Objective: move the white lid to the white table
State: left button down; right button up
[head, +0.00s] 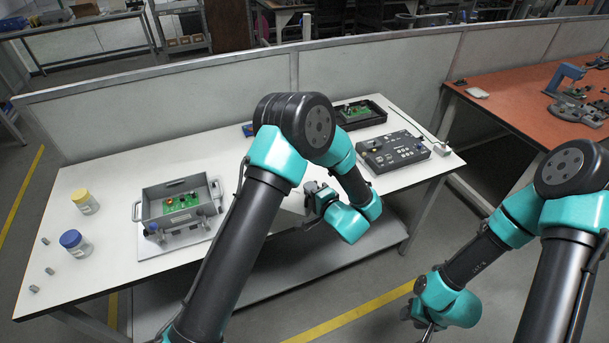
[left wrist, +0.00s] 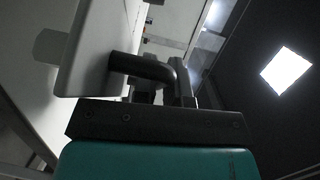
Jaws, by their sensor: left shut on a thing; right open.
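The white lid (left wrist: 88,50) fills the upper left of the left wrist view, with a dark handle (left wrist: 140,66) on it. My left gripper (left wrist: 165,88) is shut on this handle. In the head view the lid (head: 295,204) is mostly hidden behind my left arm, and my left gripper (head: 310,196) is at its right side, by the front edge of the white table (head: 110,250). I cannot tell whether the lid touches the table. My right gripper (head: 424,328) is open, low at the bottom of the head view, away from the table.
A grey open box (head: 153,206) with a green board stands on the table's left half. A yellow-capped jar (head: 85,203) and a blue-capped jar (head: 76,244) stand left of it, near small grey pieces. A black control box (head: 393,151) and black tray (head: 360,114) lie at the right.

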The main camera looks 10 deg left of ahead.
pick_arm(q)
jog(key=w, duration=0.3)
jog(key=w+a, duration=0.1)
jog(key=w, duration=0.2)
jog(key=w+a+f, duration=0.1)
jog(key=w, duration=0.2)
jog(key=shift+w, duration=0.2)
jog(key=shift+w, duration=0.15)
jog(key=shift+w+a+f, duration=0.15)
jog(key=shift+w, duration=0.15)
jog(key=shift+f, duration=1.55)
jog(key=shift+f, duration=0.2)
jog(key=c, duration=1.2)
grip_release()
jog(key=shift+o, duration=0.2)
jog(key=shift+r, duration=0.1)
